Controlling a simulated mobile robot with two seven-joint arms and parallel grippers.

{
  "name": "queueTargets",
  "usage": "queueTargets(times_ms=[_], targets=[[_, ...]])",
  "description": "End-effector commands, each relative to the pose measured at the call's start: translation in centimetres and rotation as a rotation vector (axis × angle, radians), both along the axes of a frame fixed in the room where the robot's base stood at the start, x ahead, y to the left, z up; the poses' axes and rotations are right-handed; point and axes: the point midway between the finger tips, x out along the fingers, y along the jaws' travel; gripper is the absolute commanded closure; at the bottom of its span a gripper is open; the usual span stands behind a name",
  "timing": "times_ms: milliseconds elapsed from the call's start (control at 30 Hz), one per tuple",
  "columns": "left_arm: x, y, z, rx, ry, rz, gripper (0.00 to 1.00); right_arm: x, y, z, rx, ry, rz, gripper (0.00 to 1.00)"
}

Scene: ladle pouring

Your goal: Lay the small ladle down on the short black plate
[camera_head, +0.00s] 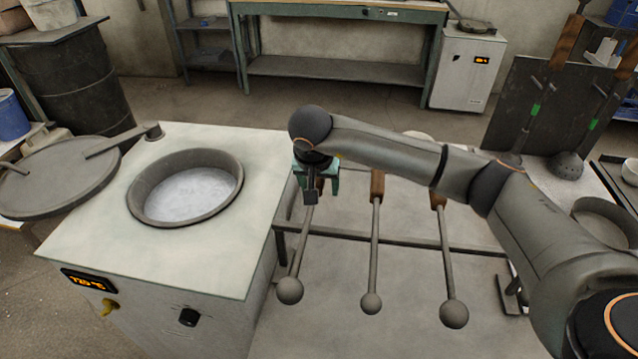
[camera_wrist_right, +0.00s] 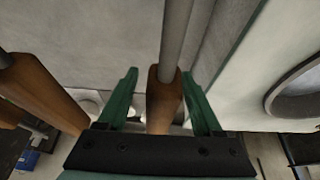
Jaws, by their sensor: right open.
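Three ladles with wooden handles and grey round ends lie side by side: left (camera_head: 290,290), middle (camera_head: 371,303) and right (camera_head: 454,314). The middle one's end looks smallest, the right one's largest. My right gripper (camera_head: 316,178) is over the handle end of the left ladle. In the right wrist view my open right gripper (camera_wrist_right: 160,74) has one green finger on each side of a wooden handle (camera_wrist_right: 163,105), not closed on it. I cannot tell which dark surface is the short black plate; a large black panel (camera_head: 520,90) stands at right. My left gripper is out of view.
A white furnace (camera_head: 85,235) with a round pot of grey melt (camera_head: 148,212) stands left of the ladles. Its round lid (camera_head: 60,178) is swung aside. Another wooden handle (camera_wrist_right: 40,88) is close by in the wrist view. A green-framed bench (camera_head: 340,66) is at the back.

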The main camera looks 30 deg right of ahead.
Motion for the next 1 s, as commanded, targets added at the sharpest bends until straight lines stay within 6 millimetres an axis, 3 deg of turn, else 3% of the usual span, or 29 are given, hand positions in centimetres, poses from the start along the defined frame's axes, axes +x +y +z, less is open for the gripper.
queueTargets(times_ms=[167,600,1000], targets=[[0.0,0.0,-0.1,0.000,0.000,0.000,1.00,-0.3,0.4,1.8,0.001,-0.009,0.000,0.33],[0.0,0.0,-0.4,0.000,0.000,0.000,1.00,-3.0,2.5,10.1,0.001,-0.012,0.000,0.33],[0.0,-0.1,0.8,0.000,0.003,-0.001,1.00,-3.7,2.9,13.5,0.001,-0.010,0.000,0.33]])
